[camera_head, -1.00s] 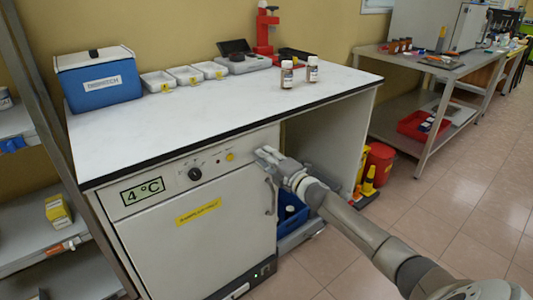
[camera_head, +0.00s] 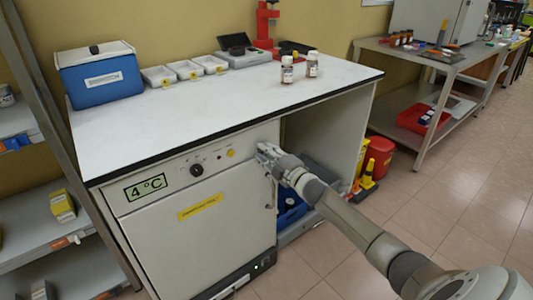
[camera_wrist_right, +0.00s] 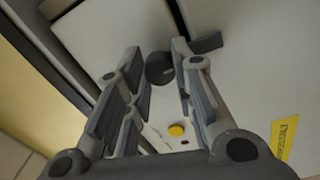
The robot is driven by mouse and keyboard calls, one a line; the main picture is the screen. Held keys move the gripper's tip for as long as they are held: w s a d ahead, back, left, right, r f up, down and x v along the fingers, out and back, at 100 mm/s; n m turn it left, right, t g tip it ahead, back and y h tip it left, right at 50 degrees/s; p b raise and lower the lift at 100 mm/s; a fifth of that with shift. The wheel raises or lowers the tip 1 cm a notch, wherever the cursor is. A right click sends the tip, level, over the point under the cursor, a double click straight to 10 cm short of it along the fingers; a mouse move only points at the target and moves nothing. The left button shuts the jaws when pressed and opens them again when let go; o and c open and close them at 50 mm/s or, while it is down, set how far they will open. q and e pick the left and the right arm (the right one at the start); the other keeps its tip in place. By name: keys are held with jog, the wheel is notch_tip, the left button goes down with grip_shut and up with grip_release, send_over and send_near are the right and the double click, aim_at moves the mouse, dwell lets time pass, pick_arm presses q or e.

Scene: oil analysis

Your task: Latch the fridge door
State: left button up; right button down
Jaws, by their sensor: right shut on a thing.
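The white fridge (camera_head: 200,222) stands under the bench, its door flush with the front as far as I can see. My right gripper (camera_head: 263,150) is at the top right corner of the fridge front, just above the door's edge. In the right wrist view my gripper (camera_wrist_right: 160,52) is shut on a dark round latch knob (camera_wrist_right: 160,70) between its fingertips. A dark bar (camera_wrist_right: 208,42), probably part of the latch, shows past one finger. The gripper hides the latch in the head view. My left gripper is out of view.
A yellow button (camera_head: 230,153) and a dark dial (camera_head: 196,170) sit on the fridge panel. Two small bottles (camera_head: 287,69) stand on the white bench top (camera_head: 200,115). A blue bin (camera_head: 291,208) is right of the fridge. The floor in front is clear.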

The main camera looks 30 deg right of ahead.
jog(key=shift+f, duration=0.1)
jog(key=c, duration=1.2)
grip_release()
jog(key=shift+s+d+f, duration=0.1)
jog(key=shift+s+d, duration=0.05)
jog(key=shift+s, duration=1.85)
jog(key=shift+s+d, duration=0.15)
jog(key=shift+s, duration=1.85)
jog(key=shift+s+d+f, duration=0.1)
jog(key=shift+s+d, duration=0.05)
jog(key=shift+s, duration=1.85)
